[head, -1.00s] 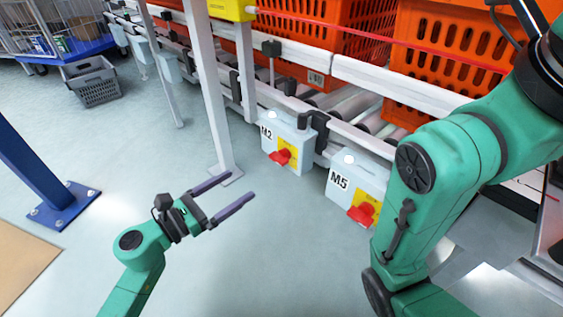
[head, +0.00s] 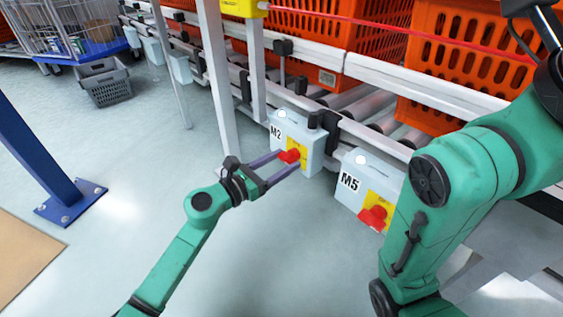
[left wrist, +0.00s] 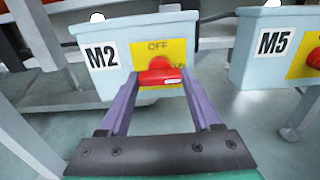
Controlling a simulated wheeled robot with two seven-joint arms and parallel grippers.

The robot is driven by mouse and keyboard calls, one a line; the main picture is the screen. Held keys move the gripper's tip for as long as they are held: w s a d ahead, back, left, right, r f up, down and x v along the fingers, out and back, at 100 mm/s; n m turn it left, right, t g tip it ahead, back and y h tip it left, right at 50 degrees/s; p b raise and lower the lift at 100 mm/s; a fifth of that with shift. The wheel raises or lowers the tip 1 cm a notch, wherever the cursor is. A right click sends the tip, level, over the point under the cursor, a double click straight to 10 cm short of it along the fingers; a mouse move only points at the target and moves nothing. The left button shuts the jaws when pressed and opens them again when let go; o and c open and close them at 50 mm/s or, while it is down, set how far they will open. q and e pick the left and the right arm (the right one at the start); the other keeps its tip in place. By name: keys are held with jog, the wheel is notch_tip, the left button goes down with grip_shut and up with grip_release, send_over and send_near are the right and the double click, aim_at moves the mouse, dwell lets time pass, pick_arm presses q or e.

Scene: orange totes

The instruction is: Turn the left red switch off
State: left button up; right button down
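The left red switch (head: 289,156) sits on a yellow plate on the light-grey M2 box (head: 313,147). In the left wrist view the red switch (left wrist: 160,73) lies crosswise, with "OFF" printed above it and a partly hidden label at its right. My left gripper (head: 283,163) is at the switch; its two purple fingers (left wrist: 160,82) are apart, one on each side of the red handle. I cannot tell whether they touch it. The M5 box (head: 350,190) has its own red switch (head: 373,217). My right gripper is out of view; only right arm links show.
Orange totes (head: 455,60) stand on the roller conveyor (head: 385,122) behind the boxes. A white post (head: 217,80) stands left of the M2 box. A grey basket (head: 104,84) and a blue post (head: 40,150) are farther left. Floor in front is clear.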

pick_arm(q)
jog(key=shift+c, duration=1.4)
